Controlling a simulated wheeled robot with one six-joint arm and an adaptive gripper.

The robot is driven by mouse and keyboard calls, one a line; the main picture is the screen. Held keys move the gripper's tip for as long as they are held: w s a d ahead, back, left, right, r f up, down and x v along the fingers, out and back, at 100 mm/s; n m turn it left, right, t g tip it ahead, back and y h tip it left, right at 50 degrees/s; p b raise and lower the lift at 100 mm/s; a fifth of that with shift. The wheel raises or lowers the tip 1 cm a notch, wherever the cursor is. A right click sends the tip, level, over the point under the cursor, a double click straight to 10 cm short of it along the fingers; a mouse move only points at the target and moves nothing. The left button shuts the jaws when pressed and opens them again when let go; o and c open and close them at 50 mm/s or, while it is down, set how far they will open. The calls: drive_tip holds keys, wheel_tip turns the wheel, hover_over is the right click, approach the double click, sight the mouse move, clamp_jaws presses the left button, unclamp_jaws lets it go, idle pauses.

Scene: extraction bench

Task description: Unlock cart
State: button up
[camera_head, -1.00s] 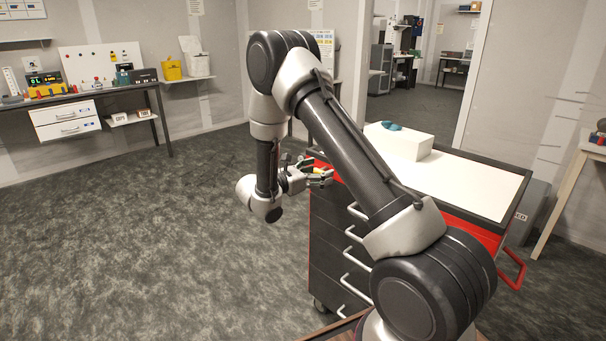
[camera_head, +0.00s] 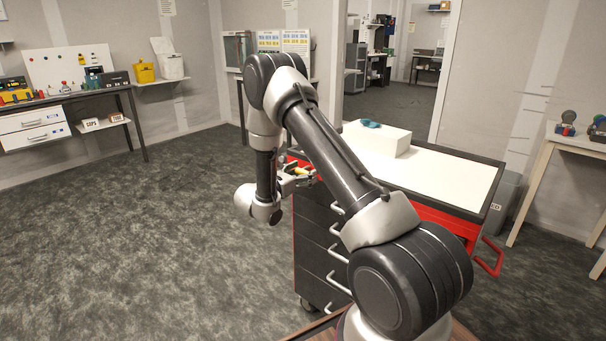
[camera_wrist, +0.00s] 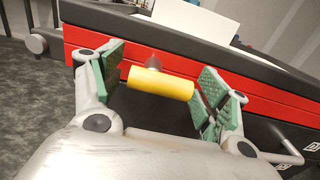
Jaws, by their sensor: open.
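The cart (camera_head: 321,232) is a red and black drawer cabinet with a white top, standing right of my arm. In the wrist view its red front panel (camera_wrist: 216,73) carries a yellow cylindrical handle (camera_wrist: 161,83) on a short grey stem, which looks like the lock knob. My gripper (camera_wrist: 163,84) is open, with one green-padded finger at each side of the yellow handle. The handle sits between the pads, with a visible gap on each side.
A white box (camera_head: 377,139) with a teal object (camera_head: 371,123) stands on the cart top. Silver drawer handles (camera_head: 335,252) stick out below the red panel. A red side handle (camera_head: 489,259) is at the right. Open carpet lies to the left.

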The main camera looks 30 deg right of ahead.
drive_tip(key=c, duration=1)
drive_tip(key=shift+c, duration=0.2)
drive_tip(key=n, duration=0.4)
drive_tip(key=shift+r+n, duration=0.15)
drive_tip(key=shift+n, duration=0.15)
drive_tip(key=n, duration=0.4)
drive_tip(key=shift+w+r+n, duration=0.15)
drive_tip(key=shift+r+n, duration=0.05)
drive_tip(key=shift+n, duration=0.1)
drive_tip(key=n, duration=0.4)
drive_tip(key=shift+w+a+n, duration=0.1)
drive_tip(key=shift+n, duration=0.2)
drive_tip(key=shift+w+a+r+n, duration=0.1)
drive_tip(key=shift+n, duration=0.95)
drive_tip(key=shift+w+n, duration=0.1)
drive_tip(key=shift+n, duration=0.95)
